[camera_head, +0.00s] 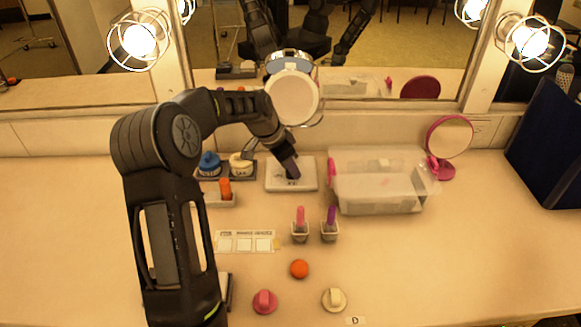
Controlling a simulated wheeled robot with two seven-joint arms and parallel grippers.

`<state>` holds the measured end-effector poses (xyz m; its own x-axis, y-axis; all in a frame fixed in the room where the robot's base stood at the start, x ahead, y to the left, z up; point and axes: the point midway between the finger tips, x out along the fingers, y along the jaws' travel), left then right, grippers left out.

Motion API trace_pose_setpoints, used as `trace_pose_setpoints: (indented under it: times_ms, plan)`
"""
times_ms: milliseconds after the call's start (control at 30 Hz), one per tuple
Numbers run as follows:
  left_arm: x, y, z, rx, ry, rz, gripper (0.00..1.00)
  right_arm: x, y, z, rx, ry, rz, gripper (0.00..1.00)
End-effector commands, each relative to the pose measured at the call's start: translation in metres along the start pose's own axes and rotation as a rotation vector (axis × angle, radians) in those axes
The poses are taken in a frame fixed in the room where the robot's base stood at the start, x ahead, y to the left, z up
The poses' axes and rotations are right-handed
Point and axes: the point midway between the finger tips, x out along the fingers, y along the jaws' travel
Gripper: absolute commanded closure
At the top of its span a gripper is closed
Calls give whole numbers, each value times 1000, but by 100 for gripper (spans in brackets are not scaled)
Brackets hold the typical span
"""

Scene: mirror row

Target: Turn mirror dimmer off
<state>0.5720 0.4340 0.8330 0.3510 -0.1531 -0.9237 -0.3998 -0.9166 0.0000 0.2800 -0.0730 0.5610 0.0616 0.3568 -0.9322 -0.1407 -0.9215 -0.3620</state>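No part is clearly marked as the mirror dimmer; I cannot tell for certain which thing it is. A white rectangular plate (307,176) lies at the back of the counter below the wall mirror. My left gripper (292,175) reaches down over its middle, with the fingertips at or just above a small dark spot there. The gripper hides that spot, and I cannot tell whether it touches or grips anything. Bulbs at the upper left (139,40) and upper right (528,38) glow brightly. My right gripper shows directly nowhere; dark arms appear only as a reflection.
A round mirror (291,97) stands behind my forearm. A clear bin (380,183) and a pink hand mirror (449,137) are to the right. Blue (208,165) and cream (240,164) lidded pots are left. An orange ball (299,268) lies in front.

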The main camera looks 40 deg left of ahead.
Motion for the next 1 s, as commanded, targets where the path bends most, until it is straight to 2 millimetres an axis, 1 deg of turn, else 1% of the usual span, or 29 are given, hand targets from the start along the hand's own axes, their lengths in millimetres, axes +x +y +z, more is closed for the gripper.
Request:
trace_pose_setpoints:
  times_ms: [33,200,267,567,667,767,1000]
  plan:
    - [0,0,0,0,-1,-1,68,0,0,0,0,0,0,100]
    - [0,0,0,-1,-1,-1,54,0,0,0,0,0,0,100]
    - [0,0,0,-1,-1,-1,50,0,0,0,0,0,0,100]
    - [-2,0,0,-1,0,-1,50,0,0,0,0,0,0,100]
    - [-9,-1,0,-1,1,-3,50,1,0,0,0,0,0,100]
    - [-22,-1,0,-1,1,-4,50,2,1,0,0,0,0,100]
    - [-62,-1,0,-1,2,-4,50,4,2,0,0,0,0,100]
